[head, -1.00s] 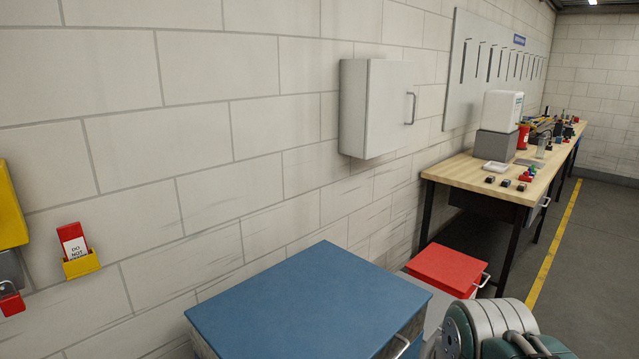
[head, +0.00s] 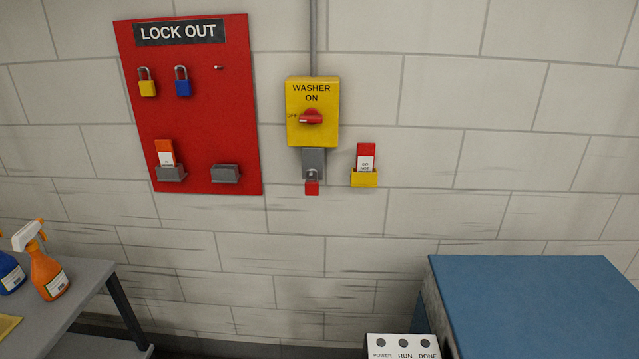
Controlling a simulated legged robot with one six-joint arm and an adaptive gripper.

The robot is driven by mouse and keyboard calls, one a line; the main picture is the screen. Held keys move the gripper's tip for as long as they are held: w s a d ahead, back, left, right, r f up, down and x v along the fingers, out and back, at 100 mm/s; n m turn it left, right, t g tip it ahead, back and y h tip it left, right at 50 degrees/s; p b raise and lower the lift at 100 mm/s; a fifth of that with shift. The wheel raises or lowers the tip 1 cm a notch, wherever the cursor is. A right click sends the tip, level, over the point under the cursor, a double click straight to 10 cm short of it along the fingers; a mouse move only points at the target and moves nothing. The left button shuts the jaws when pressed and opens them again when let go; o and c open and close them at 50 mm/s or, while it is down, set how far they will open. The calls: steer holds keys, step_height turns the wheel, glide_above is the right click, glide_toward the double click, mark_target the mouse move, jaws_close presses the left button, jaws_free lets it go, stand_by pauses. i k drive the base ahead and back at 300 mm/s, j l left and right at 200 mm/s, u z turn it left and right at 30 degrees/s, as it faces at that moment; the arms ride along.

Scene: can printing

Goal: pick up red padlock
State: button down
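The red padlock (head: 312,187) hangs at the bottom of the grey hasp plate (head: 314,162), below the yellow switch box (head: 312,98) on the wall. The box is marked WASHER ON, and its red knob (head: 311,117) sits next to the word OFF. The padlock is small in the head view, and its shackle shows only in part. My gripper is not in the head view.
A red LOCK OUT board (head: 220,140) holds a yellow padlock (head: 147,86) and a blue padlock (head: 183,85). A red tag sits in a yellow holder (head: 364,179). A blue-topped cabinet (head: 540,300) stands at right, a grey table (head: 75,300) at left.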

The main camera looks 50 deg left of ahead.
mark_target(310, 186)
steer(key=u, duration=1.9)
steer(key=i+j, duration=0.1)
steer(key=j, duration=0.7)
steer(key=i+j+z, duration=0.15)
steer(key=j, duration=0.65)
steer(key=i+j+z, duration=0.15)
steer(key=i+j, duration=0.4)
steer(key=i, duration=0.7)
